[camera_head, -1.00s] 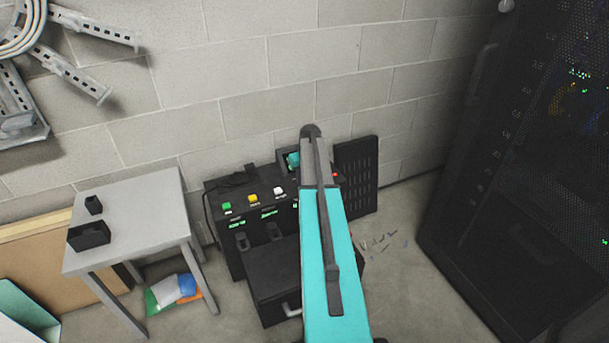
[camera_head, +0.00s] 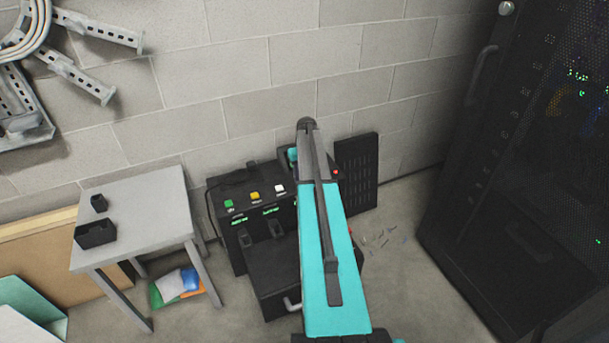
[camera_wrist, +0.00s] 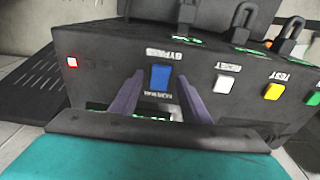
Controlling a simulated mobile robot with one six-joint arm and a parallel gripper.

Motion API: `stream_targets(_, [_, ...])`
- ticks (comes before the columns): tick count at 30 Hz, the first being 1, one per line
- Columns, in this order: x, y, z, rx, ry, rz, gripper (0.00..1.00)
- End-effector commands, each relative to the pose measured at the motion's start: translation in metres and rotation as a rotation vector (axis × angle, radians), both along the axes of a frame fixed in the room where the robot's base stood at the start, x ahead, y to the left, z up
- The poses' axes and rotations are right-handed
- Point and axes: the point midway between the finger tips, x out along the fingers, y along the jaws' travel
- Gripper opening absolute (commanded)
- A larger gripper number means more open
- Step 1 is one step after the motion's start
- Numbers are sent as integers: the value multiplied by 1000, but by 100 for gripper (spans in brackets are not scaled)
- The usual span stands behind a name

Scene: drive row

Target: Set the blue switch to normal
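The blue switch (camera_wrist: 159,77) is on the front of a black control panel (camera_wrist: 100,70), between a BYPASS label above it and a NORMAL label below it in the wrist view. I cannot tell which way it is set. My gripper (camera_wrist: 160,80) is open, with one finger on each side of the switch and nothing held. I cannot tell whether the fingertips touch the panel. In the head view the black panel box (camera_head: 240,205) stands by the wall, and my arm hides the switch and the gripper.
A white button (camera_wrist: 224,85), a yellow button (camera_wrist: 274,91) and a green button (camera_wrist: 314,98) are right of the switch. A red light (camera_wrist: 72,62) is left. A grey table (camera_head: 150,195) stands left, a dark rack (camera_head: 490,170) right. Loose bits (camera_head: 382,240) lie on the floor.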

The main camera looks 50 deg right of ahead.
Motion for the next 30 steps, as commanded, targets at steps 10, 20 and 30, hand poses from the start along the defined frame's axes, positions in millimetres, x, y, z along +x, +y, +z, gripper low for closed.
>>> stream_targets(10, [-1, 0, 3, 0, 0, 0, 42])
stream_targets(20, [-4, 1, 36, 0, -1, -1, 42])
stream_targets(30, [-9, 3, 91, 0, -1, -1, 42])
